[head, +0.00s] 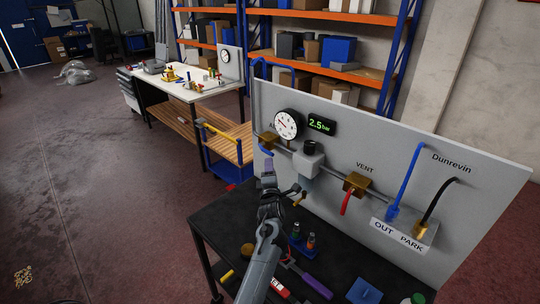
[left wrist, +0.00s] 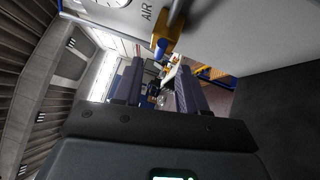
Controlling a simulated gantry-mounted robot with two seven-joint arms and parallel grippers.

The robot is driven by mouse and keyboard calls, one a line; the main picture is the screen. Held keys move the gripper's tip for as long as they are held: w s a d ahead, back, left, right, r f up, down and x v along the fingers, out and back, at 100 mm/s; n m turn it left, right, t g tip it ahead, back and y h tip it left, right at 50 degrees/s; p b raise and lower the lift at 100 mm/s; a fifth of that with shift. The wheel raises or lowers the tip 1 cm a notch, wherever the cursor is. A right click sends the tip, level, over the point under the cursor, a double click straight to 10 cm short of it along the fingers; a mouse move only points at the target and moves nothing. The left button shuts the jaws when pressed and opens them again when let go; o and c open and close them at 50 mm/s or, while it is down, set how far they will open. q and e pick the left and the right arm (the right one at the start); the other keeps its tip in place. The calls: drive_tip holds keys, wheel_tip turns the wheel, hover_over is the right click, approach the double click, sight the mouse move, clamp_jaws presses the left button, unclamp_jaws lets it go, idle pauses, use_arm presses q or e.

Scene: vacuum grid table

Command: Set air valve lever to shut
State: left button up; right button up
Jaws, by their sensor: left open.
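The air valve is a brass block (head: 268,138) at the left end of the grey panel, and its blue lever (head: 266,151) slants down to the right. In the left wrist view the brass valve (left wrist: 170,30) is at the top under the word AIR, with the blue lever (left wrist: 160,48) seen nearly end-on. My left gripper (head: 268,168) is just below the lever in the head view. In the left wrist view its fingers (left wrist: 158,85) are apart with no valve part between them; the lever is beyond their tips. My right gripper is in neither view.
The panel (head: 480,170) also carries a round gauge (head: 287,124), a 2.5 bar display (head: 321,125), a vent valve with red lever (head: 346,203), and blue and black hoses.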

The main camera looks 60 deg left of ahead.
sight(269, 153)
use_arm(q)
drive_tip(key=x, duration=0.9)
drive_tip(key=shift+d, duration=0.1)
clamp_jaws()
